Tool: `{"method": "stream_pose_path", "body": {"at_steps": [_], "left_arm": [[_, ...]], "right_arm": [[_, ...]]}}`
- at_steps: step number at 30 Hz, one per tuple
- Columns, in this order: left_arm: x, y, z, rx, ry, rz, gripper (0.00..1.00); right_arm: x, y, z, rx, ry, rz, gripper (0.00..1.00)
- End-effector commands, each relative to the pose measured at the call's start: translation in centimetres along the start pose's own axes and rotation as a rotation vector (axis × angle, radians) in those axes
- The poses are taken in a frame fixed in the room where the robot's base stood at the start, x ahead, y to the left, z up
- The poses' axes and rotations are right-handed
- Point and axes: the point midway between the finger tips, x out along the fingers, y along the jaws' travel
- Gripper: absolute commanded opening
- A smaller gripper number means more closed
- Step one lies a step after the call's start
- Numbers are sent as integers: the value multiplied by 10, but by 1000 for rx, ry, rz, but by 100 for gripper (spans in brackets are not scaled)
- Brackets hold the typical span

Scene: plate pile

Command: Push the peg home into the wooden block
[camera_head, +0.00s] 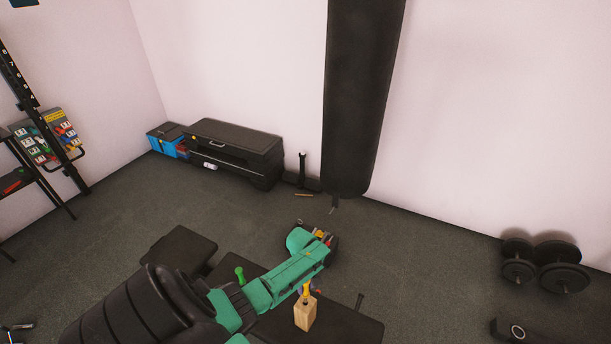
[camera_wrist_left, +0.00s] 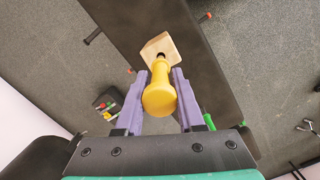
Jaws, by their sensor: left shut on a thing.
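The wooden block (camera_head: 305,314) stands upright on a dark bench (camera_head: 345,322) in the head view. It also shows beyond the fingers in the wrist view (camera_wrist_left: 154,46), with a dark spot on its face. The yellow peg (camera_head: 306,290) stands above the block's top, its lower end at that face. I cannot tell how deep it sits. My left gripper (camera_wrist_left: 160,88) has purple fingers shut on the peg, whose broad yellow end (camera_wrist_left: 159,99) faces the wrist camera. In the head view my green arm hides part of the gripper. My right gripper is not in view.
A green upright object (camera_head: 240,273) stands left of my arm, and a dark handle-like piece (camera_head: 359,301) is at the bench's right. Black dumbbells (camera_head: 541,267) lie on the floor at right. A punching bag (camera_head: 360,100) hangs behind. Open floor (camera_head: 430,260) lies between.

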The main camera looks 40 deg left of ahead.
Motion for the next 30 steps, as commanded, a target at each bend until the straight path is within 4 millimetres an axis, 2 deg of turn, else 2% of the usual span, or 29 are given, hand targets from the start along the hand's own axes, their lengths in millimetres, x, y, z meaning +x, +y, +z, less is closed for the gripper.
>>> {"method": "stream_pose_path", "body": {"at_steps": [12, 30], "left_arm": [[0, 0, 0, 0, 1, 0, 0], [15, 0, -1, 0, 0, 0, 0]], "right_arm": [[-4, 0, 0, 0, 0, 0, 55], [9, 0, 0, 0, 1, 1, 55]]}}
